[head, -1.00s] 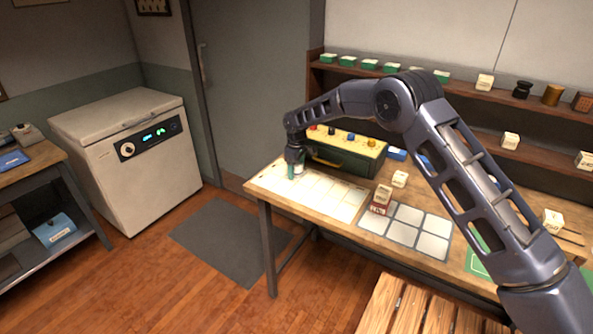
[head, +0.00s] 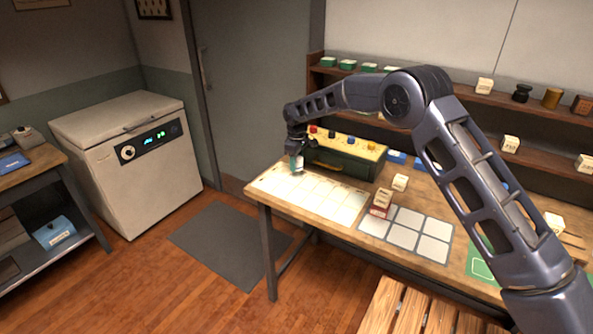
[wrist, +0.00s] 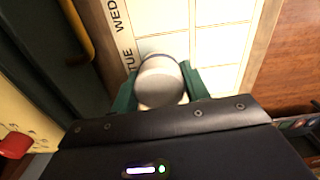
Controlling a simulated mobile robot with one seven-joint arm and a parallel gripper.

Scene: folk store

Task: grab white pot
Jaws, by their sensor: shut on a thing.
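The white pot (wrist: 160,82) is a small round vessel with a grey band near its rim. In the wrist view it sits between the two green fingers of my gripper (wrist: 157,77), which is shut on it. In the head view my gripper (head: 297,161) is over the back left part of the pale grid sheet (head: 315,199), close to the green box. The pot is small there and mostly hidden by the fingers. I cannot tell how far it is above the sheet.
A green box (head: 340,163) with coloured knobs on top stands just right of my gripper. A red-and-white block (head: 381,203) and a white block (head: 400,182) stand further right, by a grid of pale squares (head: 407,227). Shelves run behind the table.

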